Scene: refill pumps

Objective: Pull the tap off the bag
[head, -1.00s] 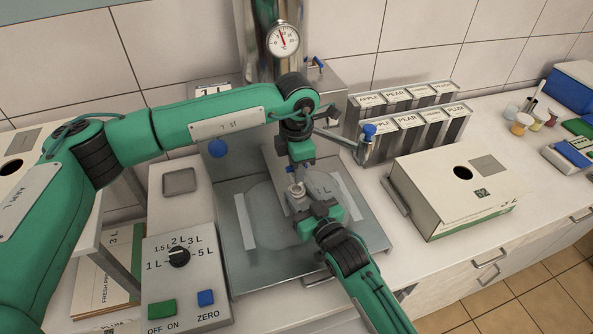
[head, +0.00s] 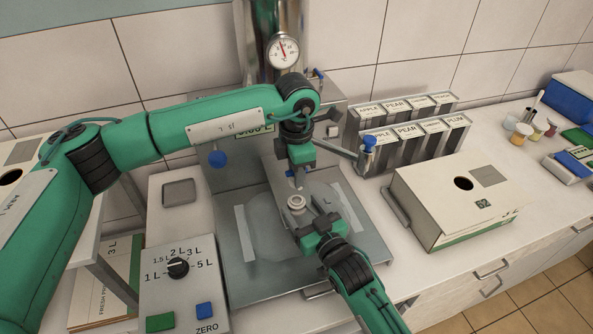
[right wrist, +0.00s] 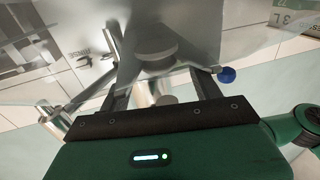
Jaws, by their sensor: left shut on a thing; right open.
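The clear bag (head: 268,222) lies flat on the metal plate, its pale round spout (head: 297,202) facing up. My left gripper (head: 298,172) is above the spout, shut on the small tap (head: 291,174), of which a blue part shows. The tap looks apart from the spout, with a small gap below it. My right gripper (head: 309,222) is open beside the spout on its near side. In the right wrist view the spout (right wrist: 155,45) sits beyond and between the open jaws. The jaws hide part of the bag.
The metal plate (head: 240,285) carries the bag. A control box with a dial (head: 178,267) stands at the left. A carton (head: 440,215) and labelled racks (head: 405,135) stand at the right.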

